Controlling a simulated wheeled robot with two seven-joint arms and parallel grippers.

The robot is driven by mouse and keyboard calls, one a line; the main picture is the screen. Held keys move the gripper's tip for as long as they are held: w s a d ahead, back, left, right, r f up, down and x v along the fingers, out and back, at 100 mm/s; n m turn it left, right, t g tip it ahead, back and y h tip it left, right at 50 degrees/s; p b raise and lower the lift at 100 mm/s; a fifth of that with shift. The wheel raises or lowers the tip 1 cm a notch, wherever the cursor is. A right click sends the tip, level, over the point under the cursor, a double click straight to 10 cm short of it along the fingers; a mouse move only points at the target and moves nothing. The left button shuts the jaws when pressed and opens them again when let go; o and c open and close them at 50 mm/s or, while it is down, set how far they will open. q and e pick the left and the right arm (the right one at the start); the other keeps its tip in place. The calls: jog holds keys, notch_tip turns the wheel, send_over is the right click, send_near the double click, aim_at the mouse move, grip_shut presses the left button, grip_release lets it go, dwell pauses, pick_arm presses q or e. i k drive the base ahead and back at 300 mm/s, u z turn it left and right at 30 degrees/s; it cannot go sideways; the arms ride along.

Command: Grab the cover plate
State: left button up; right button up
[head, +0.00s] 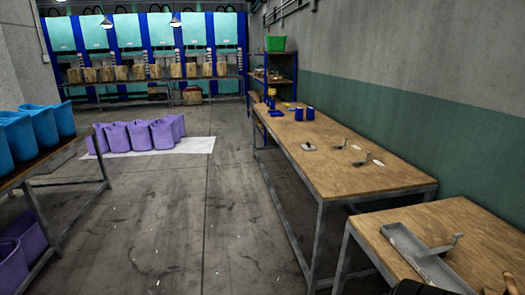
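A grey metal plate with raised edges and an upright handle (408,246) lies on the near wooden table at the lower right. It looks like the cover plate, but I cannot be sure. Smaller pieces with handles lie on the long table: one at its left side (308,147) and one farther right (366,160). Dark parts at the bottom right edge overlap the near end of the grey plate in the picture. They may belong to my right gripper; fingertips cannot be made out, nor whether they touch the plate. My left gripper is not in view.
Purple bins (152,134) stand on a white floor sheet. Blue bins (40,126) stand on a left rack. The floor between (190,215) is clear.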

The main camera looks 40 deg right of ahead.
aim_at(307, 147)
jog(key=z, duration=0.2)
jog(key=i, duration=0.9)
jog(key=z, duration=0.7)
jog(key=i, duration=1.7)
jog(key=z, duration=1.8)
jog(key=i, duration=0.85)
jog(key=z, duration=0.9)
